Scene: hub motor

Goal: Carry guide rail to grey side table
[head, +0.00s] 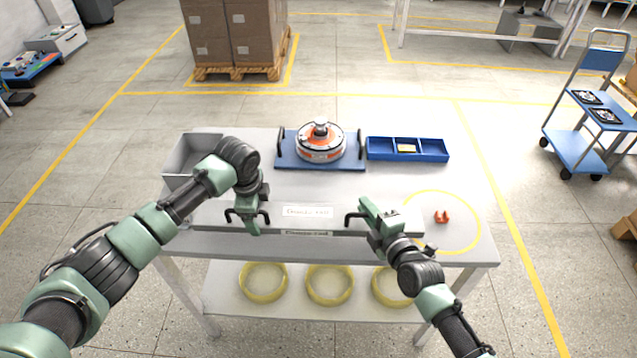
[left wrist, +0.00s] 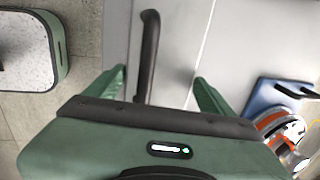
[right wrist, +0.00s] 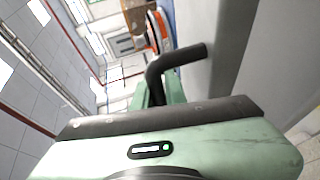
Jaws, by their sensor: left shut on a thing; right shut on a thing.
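The guide rail (head: 325,223) is a long grey bar with a white label and a black handle near each end. It lies level along the front edge of the work table (head: 470,225); I cannot tell whether it touches the top. My left gripper (head: 247,217) is shut on the left handle, which shows between its fingers in the left wrist view (left wrist: 150,50). My right gripper (head: 364,216) is shut on the right handle, which also shows in the right wrist view (right wrist: 176,60). I cannot identify the grey side table with certainty.
A hub motor (head: 320,145) sits on a blue plate behind the rail. A blue divided tray (head: 408,158) and a grey bin (head: 186,158) flank it. A blue cart (head: 590,115) stands right; open floor lies left.

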